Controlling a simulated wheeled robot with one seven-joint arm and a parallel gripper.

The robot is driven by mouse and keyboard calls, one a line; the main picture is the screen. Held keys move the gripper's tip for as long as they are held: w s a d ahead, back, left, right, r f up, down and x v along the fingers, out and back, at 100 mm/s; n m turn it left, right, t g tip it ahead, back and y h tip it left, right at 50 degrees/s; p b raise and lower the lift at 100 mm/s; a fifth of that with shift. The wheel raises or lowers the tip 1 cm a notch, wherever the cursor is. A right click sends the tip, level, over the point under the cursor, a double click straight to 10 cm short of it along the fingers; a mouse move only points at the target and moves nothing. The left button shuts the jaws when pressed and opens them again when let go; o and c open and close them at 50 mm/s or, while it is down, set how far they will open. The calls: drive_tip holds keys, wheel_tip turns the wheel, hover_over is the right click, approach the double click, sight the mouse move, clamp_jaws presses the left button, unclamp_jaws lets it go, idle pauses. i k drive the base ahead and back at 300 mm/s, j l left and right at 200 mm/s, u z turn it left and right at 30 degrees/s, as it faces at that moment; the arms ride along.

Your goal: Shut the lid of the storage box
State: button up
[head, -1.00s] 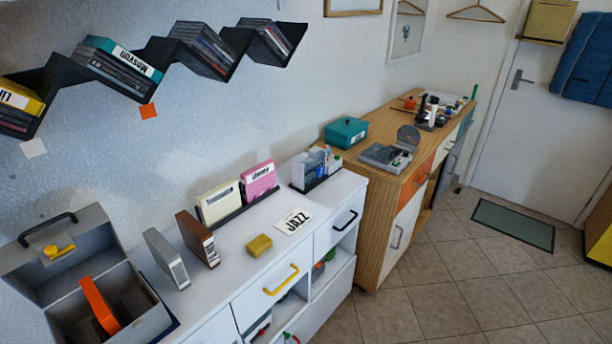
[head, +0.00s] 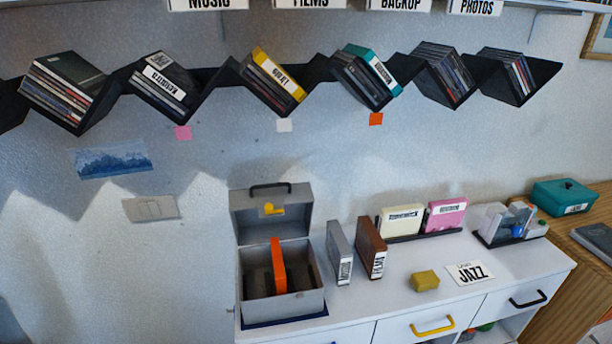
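The grey storage box (head: 308,305) stands on the left end of the white cabinet, on a dark blue base. Its lid (head: 242,219) is open and stands up at the back, with a black handle (head: 270,187) on top and a yellow latch (head: 270,209). An orange case (head: 278,266) stands upright inside the box, its top near the level of the rear rim or above it. Dark dividers show inside around it. My gripper is not in view.
A grey case (head: 339,253) and a brown case (head: 371,249) stand just right of the box. A yellow block (head: 425,280) and a JAZZ card (head: 470,273) lie farther right. A zigzag disc shelf (head: 215,76) hangs above.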

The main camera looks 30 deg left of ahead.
sight(251, 224)
drive_tip(key=u, duration=1.15)
drive_tip(key=i+l+u, duration=0.25)
drive_tip(key=i+l, duration=0.15)
drive_tip(key=l, duration=0.25)
drive_tip(key=i+l+u, duration=0.1)
drive_tip(key=i+l, duration=0.1)
drive_tip(key=l, duration=0.1)
